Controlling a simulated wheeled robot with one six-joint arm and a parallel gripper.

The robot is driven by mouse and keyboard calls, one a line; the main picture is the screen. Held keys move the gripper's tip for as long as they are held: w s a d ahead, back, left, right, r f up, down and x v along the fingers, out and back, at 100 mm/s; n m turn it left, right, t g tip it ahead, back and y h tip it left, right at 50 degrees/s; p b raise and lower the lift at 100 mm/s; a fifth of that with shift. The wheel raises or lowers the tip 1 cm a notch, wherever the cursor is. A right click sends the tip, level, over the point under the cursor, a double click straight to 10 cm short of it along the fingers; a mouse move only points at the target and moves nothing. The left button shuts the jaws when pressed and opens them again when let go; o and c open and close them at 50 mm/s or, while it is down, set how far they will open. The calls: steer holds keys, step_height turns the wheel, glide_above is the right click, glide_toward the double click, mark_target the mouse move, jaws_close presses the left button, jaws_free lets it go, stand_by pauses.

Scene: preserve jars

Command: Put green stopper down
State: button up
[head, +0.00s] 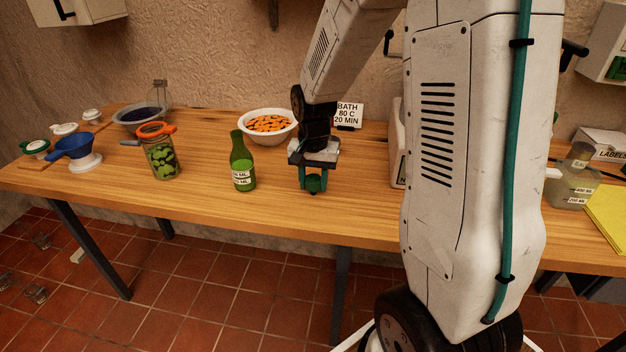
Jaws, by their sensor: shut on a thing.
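My gripper (314,184) points down over the middle of the table, near the front, to the right of the green bottle. It is shut on a small green thing, the green stopper (315,185), which shows only partly between the teal fingers. The stopper is low, close to the wood; I cannot tell whether it touches the table. The green bottle (241,163) stands upright with white labels and no stopper visible in its neck.
A jar with an orange ring (159,153), a blue funnel (78,150) and several lids stand at left. A white bowl of orange slices (267,124) and a sign (348,114) stand behind. Bare wood (285,208) lies along the front. My arm hides part of the right side.

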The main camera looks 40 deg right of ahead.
mark_target(313, 178)
steer(key=o, duration=1.1)
step_height(313, 178, up, 12)
steer(key=s+a+r+n, duration=0.1)
steer(key=s+a+n, duration=0.2)
steer(key=s, duration=0.5)
steer(key=s+a+r+n, duration=0.2)
steer(key=s+a+n, duration=0.1)
steer(key=s, duration=0.4)
steer(key=s+a+r+n+t, duration=0.1)
steer(key=s+a+r+n, duration=0.1)
steer(key=s, duration=0.6)
steer(key=shift+s+a+r+n, duration=0.1)
steer(key=shift+s+a+n, duration=0.15)
steer(key=shift+a, duration=0.35)
steer(key=shift+s+a+r+n, duration=0.1)
steer(key=shift+a+n, duration=0.15)
steer(key=shift+a, duration=0.3)
